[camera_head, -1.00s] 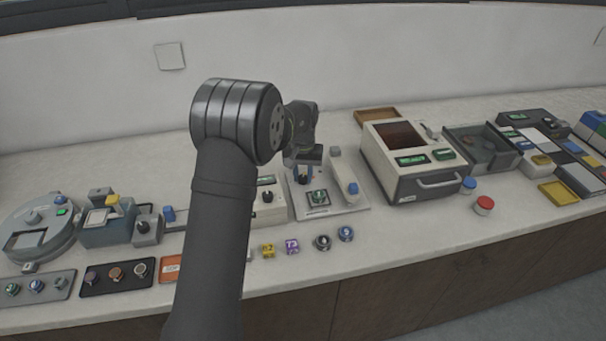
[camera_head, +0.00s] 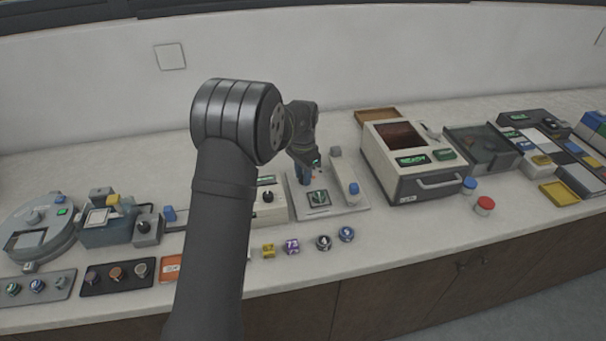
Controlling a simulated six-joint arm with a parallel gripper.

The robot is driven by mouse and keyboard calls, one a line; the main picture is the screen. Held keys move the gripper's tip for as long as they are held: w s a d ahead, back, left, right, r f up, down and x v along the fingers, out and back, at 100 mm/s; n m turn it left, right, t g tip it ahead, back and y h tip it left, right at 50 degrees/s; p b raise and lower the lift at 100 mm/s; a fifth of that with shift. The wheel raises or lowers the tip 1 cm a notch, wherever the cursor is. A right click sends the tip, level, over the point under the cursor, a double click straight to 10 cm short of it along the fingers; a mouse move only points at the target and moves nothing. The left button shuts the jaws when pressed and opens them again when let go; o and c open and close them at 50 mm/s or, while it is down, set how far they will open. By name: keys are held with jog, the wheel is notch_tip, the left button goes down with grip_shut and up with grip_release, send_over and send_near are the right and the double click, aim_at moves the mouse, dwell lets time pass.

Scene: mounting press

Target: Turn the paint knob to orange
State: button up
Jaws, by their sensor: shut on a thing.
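My gripper (camera_head: 307,174) is at the back of the flat light-grey panel (camera_head: 340,207) in the middle of the bench. Its jaws are shut on the paint knob, which they hide almost fully, so its pointer cannot be read. A small orange mark (camera_head: 314,178) shows on the panel just right of the fingertips. A dark square with a green-white dial (camera_head: 318,198) lies in front of the gripper on the same panel.
A blue-tipped lever block (camera_head: 352,189) stands close on the right. A cream box with a black knob (camera_head: 268,196) is on the left, partly behind my arm. The cream press (camera_head: 408,160) stands further right. Small cubes and round pieces lie in front.

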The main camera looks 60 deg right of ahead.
jog(key=shift+r+m, duration=0.1)
jog(key=shift+m, duration=0.3)
jog(key=o, duration=1)
notch_tip(320, 180, up, 17)
jog(key=shift+r, duration=0.15)
